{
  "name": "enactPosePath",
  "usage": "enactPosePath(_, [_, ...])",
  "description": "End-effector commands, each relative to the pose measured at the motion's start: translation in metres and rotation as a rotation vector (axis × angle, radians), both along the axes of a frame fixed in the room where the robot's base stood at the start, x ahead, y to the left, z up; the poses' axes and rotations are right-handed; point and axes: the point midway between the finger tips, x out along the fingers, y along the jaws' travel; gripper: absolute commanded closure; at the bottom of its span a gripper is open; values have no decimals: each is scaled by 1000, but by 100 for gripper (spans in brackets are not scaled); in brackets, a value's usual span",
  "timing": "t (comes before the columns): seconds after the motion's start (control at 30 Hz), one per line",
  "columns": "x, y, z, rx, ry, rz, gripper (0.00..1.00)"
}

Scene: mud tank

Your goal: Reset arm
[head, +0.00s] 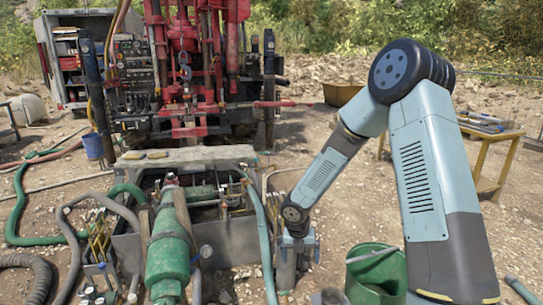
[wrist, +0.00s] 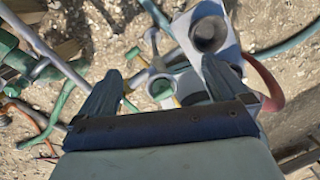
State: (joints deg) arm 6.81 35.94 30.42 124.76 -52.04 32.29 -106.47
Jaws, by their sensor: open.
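My arm rises at the right of the head view, bends at a high elbow and slopes down to the left. My gripper (head: 298,242) points down beside the right end of the grey mud tank (head: 235,240), partly hard to make out against grey metal parts. In the wrist view, the two dark fingers of my gripper (wrist: 162,75) are spread wide apart with nothing held between them. Beyond them show a grey metal fitting (wrist: 158,72) and a light plate with a dark round opening (wrist: 208,35). I cannot tell whether the fingers touch anything.
A green pump body (head: 168,255) and hoses crowd the tank's left side. A green bucket (head: 375,275) stands right of my gripper, close to my arm. A yellow table (head: 490,150) with tools stands behind my arm. A red drill rig (head: 190,60) fills the back.

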Motion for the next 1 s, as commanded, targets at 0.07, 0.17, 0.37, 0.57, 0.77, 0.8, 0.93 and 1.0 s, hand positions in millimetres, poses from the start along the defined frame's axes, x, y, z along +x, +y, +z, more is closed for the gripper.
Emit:
enactPosePath(0.07, [0, -13, 25, -21, -39, -116, 0])
enactPosePath(0.17, [-3, -28, 53, -34, -84, -271, 0])
enactPosePath(0.37, [-14, -55, 109, -42, -179, -582, 0])
enactPosePath(0.57, [-34, -79, 161, -18, -276, -895, 0])
enactPosePath(0.77, [-60, -99, 210, 38, -366, -1210, 0])
enactPosePath(0.8, [-66, -102, 219, 53, -383, -1272, 0])
enactPosePath(0.93, [-86, -112, 247, 112, -431, -1476, 0])
enactPosePath(1.0, [-99, -116, 261, 148, -451, -1584, 0])
